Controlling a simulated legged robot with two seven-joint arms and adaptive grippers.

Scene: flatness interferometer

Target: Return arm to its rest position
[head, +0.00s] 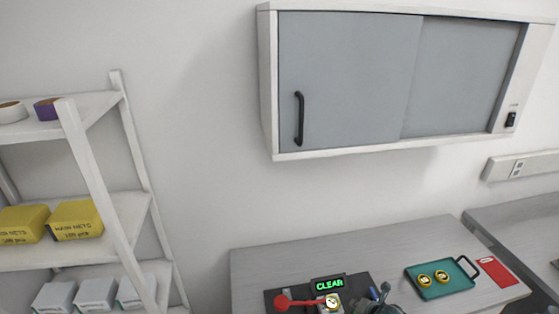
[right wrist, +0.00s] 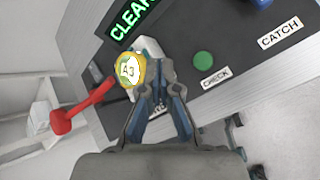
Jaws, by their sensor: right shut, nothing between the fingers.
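A red arm with a round knob (head: 283,301) lies on the dark instrument panel (head: 273,296), pointing left in the head view. It also shows in the right wrist view as a red lever (right wrist: 84,107). Its inner end is near a yellow-rimmed disc marked A3 (right wrist: 130,69), which sits on a pale mount. A display (head: 329,285) beside it reads CLEAR in green. My right gripper (head: 379,293) is at the right part of the panel, right of the disc. In the right wrist view its blue-grey fingers (right wrist: 158,72) are shut and empty, apart from the red arm. My left gripper is out of view.
A green button (right wrist: 203,60) marked CHECK and a CATCH label (right wrist: 279,35) are on the panel. A teal tray (head: 443,291) with two yellow discs and a red card (head: 497,271) lie to the right. A cabinet (head: 350,80) hangs above; a shelf (head: 120,210) stands left.

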